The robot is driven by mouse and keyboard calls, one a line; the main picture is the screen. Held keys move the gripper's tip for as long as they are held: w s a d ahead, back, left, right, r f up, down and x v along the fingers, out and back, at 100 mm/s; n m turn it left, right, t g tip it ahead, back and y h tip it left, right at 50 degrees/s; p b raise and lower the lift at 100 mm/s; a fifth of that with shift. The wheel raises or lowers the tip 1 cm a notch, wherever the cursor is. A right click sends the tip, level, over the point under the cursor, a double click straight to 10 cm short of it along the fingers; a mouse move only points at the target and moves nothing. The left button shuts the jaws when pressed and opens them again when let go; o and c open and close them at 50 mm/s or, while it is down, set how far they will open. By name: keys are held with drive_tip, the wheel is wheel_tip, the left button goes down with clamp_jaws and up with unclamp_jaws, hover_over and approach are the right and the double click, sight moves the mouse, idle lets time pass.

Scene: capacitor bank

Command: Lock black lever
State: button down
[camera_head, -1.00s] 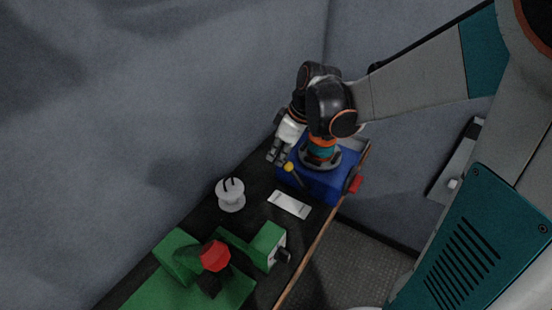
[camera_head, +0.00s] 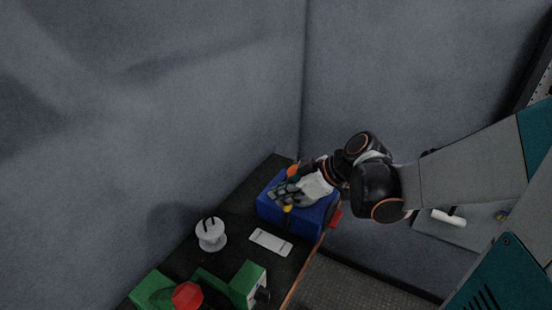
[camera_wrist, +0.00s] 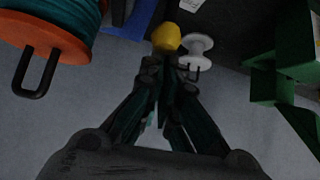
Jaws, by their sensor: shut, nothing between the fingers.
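A yellow knob (camera_head: 287,209) shows at the front left of the blue box (camera_head: 268,207). The dark lever under it is hard to make out now. My gripper (camera_head: 282,197) is over the box, right beside the knob. In the wrist view the yellow knob (camera_wrist: 166,37) is just beyond the fingertips of my gripper (camera_wrist: 168,66). The fingers are together and hold nothing; whether they touch the knob I cannot tell. An orange-and-teal spool (camera_wrist: 50,30) with a black U-shaped handle (camera_wrist: 36,78) is at the left in the wrist view.
A white spool-shaped part (camera_head: 211,236) and a flat white plate (camera_head: 271,242) are on the dark bench. A green fixture (camera_head: 249,283) with a red knob (camera_head: 187,296) is nearer. A red part (camera_head: 336,218) sticks out right of the box. Grey walls stand behind.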

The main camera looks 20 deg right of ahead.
drive_tip(key=shift+s+d+f, duration=0.1)
drive_tip(key=shift+s+f, duration=0.05)
drive_tip(key=shift+s, duration=0.2)
idle(0.3)
